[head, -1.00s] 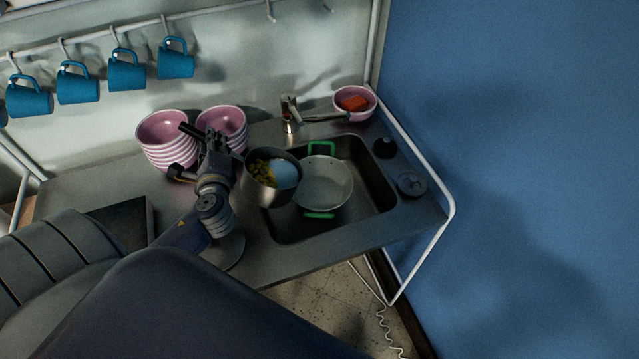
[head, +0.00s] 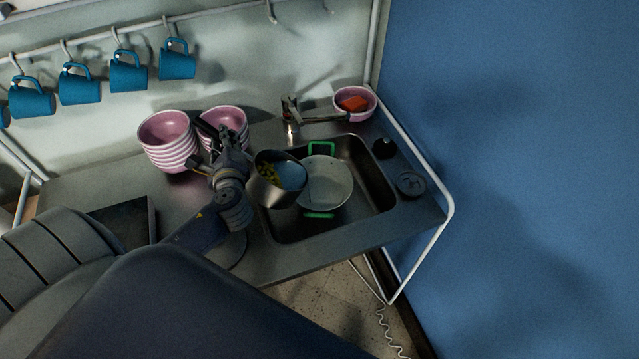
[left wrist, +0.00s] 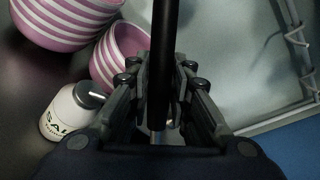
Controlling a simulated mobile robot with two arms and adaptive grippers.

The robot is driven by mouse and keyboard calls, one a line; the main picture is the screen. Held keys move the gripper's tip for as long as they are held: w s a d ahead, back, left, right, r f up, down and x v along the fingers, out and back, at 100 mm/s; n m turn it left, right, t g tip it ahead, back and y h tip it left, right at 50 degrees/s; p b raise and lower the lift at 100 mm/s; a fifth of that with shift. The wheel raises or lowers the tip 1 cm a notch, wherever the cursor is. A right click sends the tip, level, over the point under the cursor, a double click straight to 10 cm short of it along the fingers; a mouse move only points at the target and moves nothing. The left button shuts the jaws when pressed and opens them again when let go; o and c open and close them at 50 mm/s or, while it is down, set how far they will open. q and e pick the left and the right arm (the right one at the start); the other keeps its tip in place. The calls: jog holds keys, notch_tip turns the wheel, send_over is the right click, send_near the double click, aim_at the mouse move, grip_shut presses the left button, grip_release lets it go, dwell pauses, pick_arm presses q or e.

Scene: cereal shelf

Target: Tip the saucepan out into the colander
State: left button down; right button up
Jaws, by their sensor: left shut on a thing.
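The steel saucepan (head: 272,192) is held over the left part of the sink, tilted to the right toward the colander. My left gripper (head: 222,142) is shut on the saucepan's black handle, which also shows between the fingers in the left wrist view (left wrist: 165,60). The pale colander (head: 328,183) with green handles (head: 321,148) sits in the sink, its left edge partly hidden by the saucepan. No food is visible in the colander. My right gripper is not in view.
Striped pink bowls (head: 168,145) stand in stacks behind the gripper. A salt container (left wrist: 70,112) stands beside them. The tap (head: 291,115) is behind the sink (head: 375,205). A pink bowl (head: 367,112) with an orange-red item is at back right. Blue mugs (head: 128,72) hang above.

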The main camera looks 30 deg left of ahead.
pick_arm(q)
jog(key=shift+w+d+r, duration=0.2)
jog(key=shift+w+r, duration=0.1)
jog(key=shift+w, duration=0.05)
jog(key=shift+w+d+r+m+p, duration=0.3)
jog(key=shift+w+d+m+p, duration=0.3)
jog(key=shift+w, duration=0.2)
dwell(0.7)
jog(key=shift+w+d+r+m+g+p, duration=0.4)
jog(key=shift+w+d+r+m+p, duration=0.35)
jog(key=shift+w+r+p, duration=0.3)
dwell(1.9)
jog(key=shift+w+d+r+m+g+y, duration=0.2)
jog(key=shift+w+d+m, duration=0.25)
jog(key=shift+w+d, duration=0.2)
jog(key=shift+w+d+r+m+g+y, duration=0.1)
jog(key=shift+w+d+m+g+y, duration=0.1)
jog(key=shift+w+d+m, duration=0.35)
dwell(2.1)
